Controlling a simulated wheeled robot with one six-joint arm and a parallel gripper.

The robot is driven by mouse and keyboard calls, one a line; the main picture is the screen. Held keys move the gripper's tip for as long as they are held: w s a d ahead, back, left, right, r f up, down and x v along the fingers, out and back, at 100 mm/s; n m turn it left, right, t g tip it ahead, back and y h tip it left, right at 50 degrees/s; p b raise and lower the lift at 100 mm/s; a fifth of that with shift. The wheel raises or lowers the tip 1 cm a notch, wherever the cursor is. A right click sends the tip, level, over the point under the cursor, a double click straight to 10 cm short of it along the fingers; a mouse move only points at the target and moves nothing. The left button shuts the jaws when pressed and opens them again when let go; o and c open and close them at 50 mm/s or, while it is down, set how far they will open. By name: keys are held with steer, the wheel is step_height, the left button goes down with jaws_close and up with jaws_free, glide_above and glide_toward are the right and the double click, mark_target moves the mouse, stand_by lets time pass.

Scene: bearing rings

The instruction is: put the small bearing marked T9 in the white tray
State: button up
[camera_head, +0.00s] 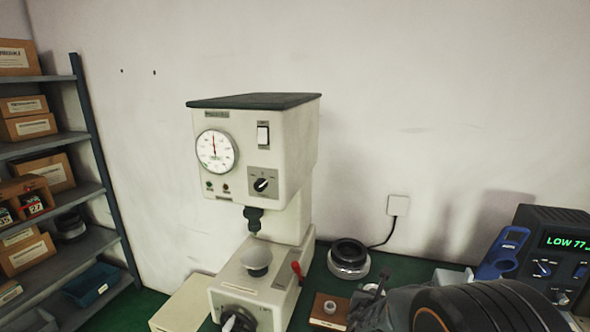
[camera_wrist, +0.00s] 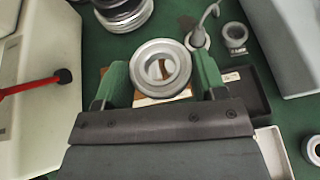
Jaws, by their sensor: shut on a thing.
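My gripper (camera_wrist: 163,77) is shut on a silver bearing ring (camera_wrist: 160,50), with its green fingers on either side of it in the wrist view. No marking can be read on the held ring, so I cannot tell whether it is T9. A brown board (camera_wrist: 183,90) with a pale label lies below the held ring, and another pale ring shows through its hole. In the head view the board (camera_head: 320,322) carries a small ring (camera_head: 330,307). A white tray-like edge (camera_wrist: 272,142) shows at the lower right of the wrist view, mostly hidden by my gripper.
A large bearing (camera_head: 348,258) lies behind. A dark tray (camera_wrist: 248,95) and small rings (camera_wrist: 235,36) lie to the right. A display unit (camera_head: 550,250) stands at the right.

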steer(key=a+n+y, duration=0.1)
steer(key=a, duration=0.4)
steer(key=s+d+r+m+g+h, duration=0.25)
steer(key=d+m+h, duration=0.2)
steer(key=d, duration=0.75)
steer(key=s+d+r+m+g+h, duration=0.1)
steer(key=d+r+m+g+h, duration=0.3)
steer(key=d, duration=0.8)
steer(key=s+d+r+m+g+y, duration=0.1)
steer(key=s+d+m+g, duration=0.5)
steer(key=s+m+g, duration=0.5)
steer(key=shift+s+r+g, duration=0.35)
steer(key=shift+s+g, duration=0.3)
steer(key=shift+s, duration=0.15)
steer(key=shift+w+m, duration=0.1)
steer(key=shift+m, duration=0.15)
